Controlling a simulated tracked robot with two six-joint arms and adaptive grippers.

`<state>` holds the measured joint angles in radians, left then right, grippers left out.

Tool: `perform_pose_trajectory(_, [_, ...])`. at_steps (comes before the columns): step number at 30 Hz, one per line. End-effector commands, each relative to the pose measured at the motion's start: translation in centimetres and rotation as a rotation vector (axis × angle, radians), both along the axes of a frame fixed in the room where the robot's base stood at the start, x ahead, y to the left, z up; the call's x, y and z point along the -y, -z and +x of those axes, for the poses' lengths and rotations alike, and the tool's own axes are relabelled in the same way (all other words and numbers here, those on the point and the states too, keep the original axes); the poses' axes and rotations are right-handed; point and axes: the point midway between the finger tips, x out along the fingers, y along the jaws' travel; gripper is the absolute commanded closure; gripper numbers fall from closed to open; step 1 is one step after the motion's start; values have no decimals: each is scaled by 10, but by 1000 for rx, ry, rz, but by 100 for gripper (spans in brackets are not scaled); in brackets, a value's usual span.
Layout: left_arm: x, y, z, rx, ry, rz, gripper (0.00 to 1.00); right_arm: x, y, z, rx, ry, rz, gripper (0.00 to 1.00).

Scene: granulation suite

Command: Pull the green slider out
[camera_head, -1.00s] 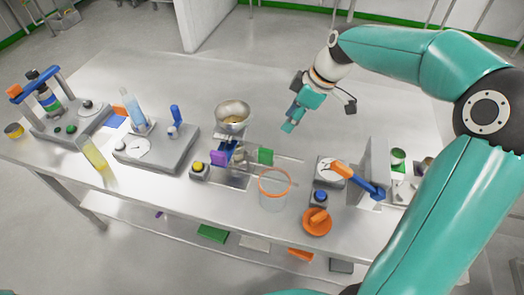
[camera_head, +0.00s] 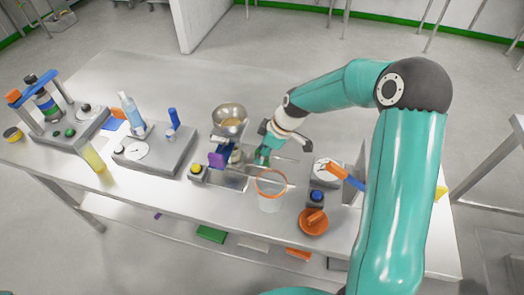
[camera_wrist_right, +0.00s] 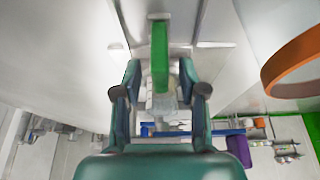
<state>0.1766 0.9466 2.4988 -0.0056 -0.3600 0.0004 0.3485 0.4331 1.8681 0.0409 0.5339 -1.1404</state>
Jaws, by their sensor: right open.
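The green slider (camera_wrist_right: 160,58) is an upright green plate in the right wrist view. It stands between the two open fingers of my right gripper (camera_wrist_right: 160,85), with a gap seen on each side. In the head view my right gripper (camera_head: 268,146) is at the metal rails beside the funnel stand and covers most of the slider. The purple slider (camera_head: 216,160) is to its left, under the metal bowl (camera_head: 230,117); it also shows in the right wrist view (camera_wrist_right: 239,150). My left gripper is in neither view.
A clear cup with an orange rim (camera_head: 270,196) stands close in front of my right gripper; its rim (camera_wrist_right: 295,62) is large in the wrist view. A yellow button (camera_head: 196,169), a blue button (camera_head: 317,196) and an orange knob (camera_head: 314,221) are nearby. The table behind is clear.

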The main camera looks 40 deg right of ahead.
Motion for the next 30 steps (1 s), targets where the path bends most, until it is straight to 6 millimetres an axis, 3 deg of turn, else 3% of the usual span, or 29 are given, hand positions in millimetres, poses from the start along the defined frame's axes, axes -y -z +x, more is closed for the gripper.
perform_pose_trajectory(8, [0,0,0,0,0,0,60,0,1,0,0,0,0,60])
perform_pose_trajectory(15, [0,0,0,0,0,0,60,0,1,0,0,-1,0,100])
perform_pose_trajectory(30, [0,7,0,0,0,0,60,-1,2,-2,2,-14,-1,100])
